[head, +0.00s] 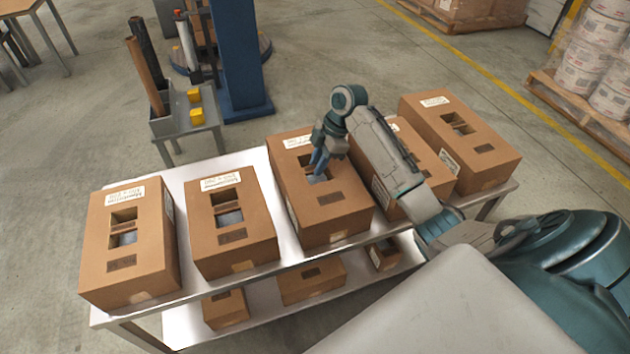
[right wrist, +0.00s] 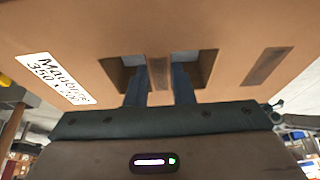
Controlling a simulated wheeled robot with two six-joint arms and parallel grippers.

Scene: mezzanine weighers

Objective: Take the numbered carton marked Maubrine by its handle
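The carton marked Maubrine (head: 335,215) is the middle one in the row on the upper shelf. It is brown, with a white label, two square holes in its top and a handle strip between them. My right gripper (head: 318,168) reaches down into its top. The fingertips are hidden inside the carton. My left gripper is not in view.
Two similar cartons stand to the left (head: 130,245) (head: 233,225) and two to the right (head: 420,170) (head: 460,140), close by on the metal shelf (head: 283,200). Smaller cartons sit on the lower shelf. A blue column (head: 238,60) and a small stand (head: 190,130) are behind.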

